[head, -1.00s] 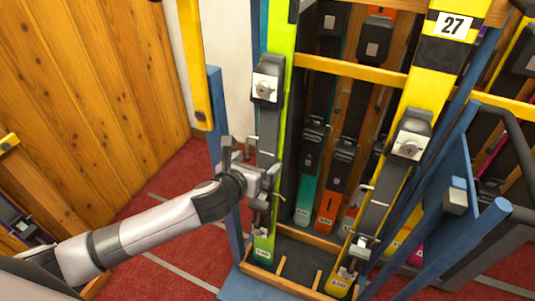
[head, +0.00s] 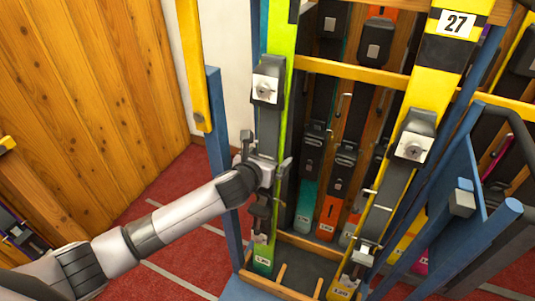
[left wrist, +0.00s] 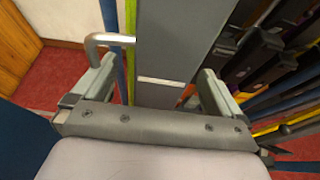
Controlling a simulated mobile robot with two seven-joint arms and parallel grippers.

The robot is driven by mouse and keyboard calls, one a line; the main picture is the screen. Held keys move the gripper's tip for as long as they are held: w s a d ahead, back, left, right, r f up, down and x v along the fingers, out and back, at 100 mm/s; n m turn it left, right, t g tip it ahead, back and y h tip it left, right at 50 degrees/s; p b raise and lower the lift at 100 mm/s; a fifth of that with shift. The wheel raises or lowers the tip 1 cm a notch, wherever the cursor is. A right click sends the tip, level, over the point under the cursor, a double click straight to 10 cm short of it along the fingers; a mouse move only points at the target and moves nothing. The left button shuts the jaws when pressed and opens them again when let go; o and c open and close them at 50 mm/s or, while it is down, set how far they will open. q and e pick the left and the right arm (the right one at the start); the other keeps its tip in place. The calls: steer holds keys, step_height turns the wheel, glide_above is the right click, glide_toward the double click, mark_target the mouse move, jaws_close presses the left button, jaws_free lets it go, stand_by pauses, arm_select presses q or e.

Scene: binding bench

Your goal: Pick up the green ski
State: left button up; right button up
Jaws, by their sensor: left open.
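The green ski (head: 283,45) stands upright in the rack in the head view, with a grey binding plate and a silver-and-black binding piece on its front. In the left wrist view its grey plate (left wrist: 172,60) and a thin green edge (left wrist: 130,18) lie between the fingers. My left gripper (head: 266,155) is open at the middle of the ski, below the upper binding piece. In the left wrist view the gripper (left wrist: 160,78) has one finger on each side of the plate. I cannot tell whether either finger touches it. My right gripper is not in view.
A yellow ski (head: 436,65) numbered 27 stands to the right in the same rack. Several other skis stand behind. A blue post (head: 217,130) is close to the left of the green ski. A yellow rail (head: 350,72) crosses behind. Red carpet (head: 165,190) is clear at left.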

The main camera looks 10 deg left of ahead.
mark_target(268, 86)
arm_select(q)
steer(key=c, duration=1.7)
steer(key=shift+w+r, duration=0.1)
steer(key=shift+r, duration=0.15)
jaws_close()
steer(key=shift+r, duration=0.1)
steer(key=shift+r, duration=0.25)
step_height(268, 86, up, 19)
steer(key=p, duration=0.4)
steer(key=shift+r+p, duration=0.2)
steer(key=shift+p, duration=0.2)
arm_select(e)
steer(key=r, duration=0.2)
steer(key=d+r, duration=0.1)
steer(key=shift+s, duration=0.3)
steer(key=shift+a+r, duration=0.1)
